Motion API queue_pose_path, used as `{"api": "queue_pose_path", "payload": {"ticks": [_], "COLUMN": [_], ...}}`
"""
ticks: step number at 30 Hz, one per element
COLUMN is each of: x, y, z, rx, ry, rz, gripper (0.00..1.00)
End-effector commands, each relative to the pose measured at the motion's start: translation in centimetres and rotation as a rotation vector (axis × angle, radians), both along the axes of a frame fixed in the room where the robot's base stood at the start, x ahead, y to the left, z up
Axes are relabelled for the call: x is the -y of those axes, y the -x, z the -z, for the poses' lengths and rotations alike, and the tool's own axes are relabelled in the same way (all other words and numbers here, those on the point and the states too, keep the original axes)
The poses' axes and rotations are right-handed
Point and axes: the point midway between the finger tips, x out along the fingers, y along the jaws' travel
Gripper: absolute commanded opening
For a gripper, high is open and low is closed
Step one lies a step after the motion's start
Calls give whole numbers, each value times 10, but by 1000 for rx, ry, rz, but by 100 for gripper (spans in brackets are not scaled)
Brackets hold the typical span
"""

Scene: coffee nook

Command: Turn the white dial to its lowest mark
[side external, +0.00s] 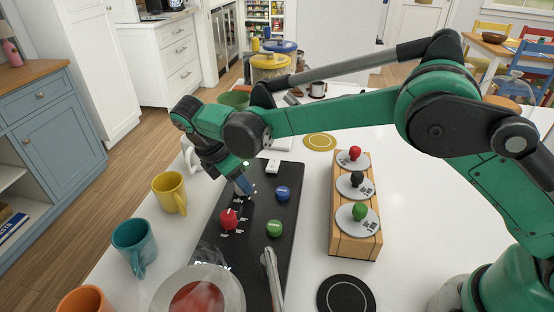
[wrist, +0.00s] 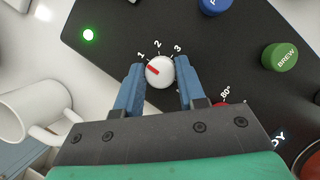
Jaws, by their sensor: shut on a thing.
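The white dial (wrist: 160,72) sits on the black panel (wrist: 110,14), with marks 1, 2 and 3 printed around its far side. Its red pointer line points to the left and slightly up, near mark 1. My gripper (wrist: 160,80) is shut on the white dial, with one blue finger on each side of it. In the side external view my gripper (side external: 246,190) reaches down to the black panel (side external: 262,250), and the dial is hidden there by the fingers.
Near the gripper are a red knob (side external: 228,218), a blue button (side external: 282,193) and a green button (side external: 274,229). A green light (wrist: 88,35) glows on the panel. A white mug (wrist: 35,108) stands close by. Yellow (side external: 170,192) and teal (side external: 134,245) mugs stand left; a wooden rack (side external: 352,243) stands right.

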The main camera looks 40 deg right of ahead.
Motion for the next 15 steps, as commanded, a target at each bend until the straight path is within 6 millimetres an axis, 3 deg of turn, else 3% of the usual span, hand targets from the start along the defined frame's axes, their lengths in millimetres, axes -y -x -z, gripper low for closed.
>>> {"api": "queue_pose_path", "payload": {"ticks": [9,10,13,15], "x": [-1,-1,-1,-1], "y": [0,0,0,0], "z": [0,0,0,0], "rx": [0,0,0,0], "ry": [-2,-2,-2,-1], "rz": [-3,-3,-3,-2], "gripper": [0,38,66,67]}}
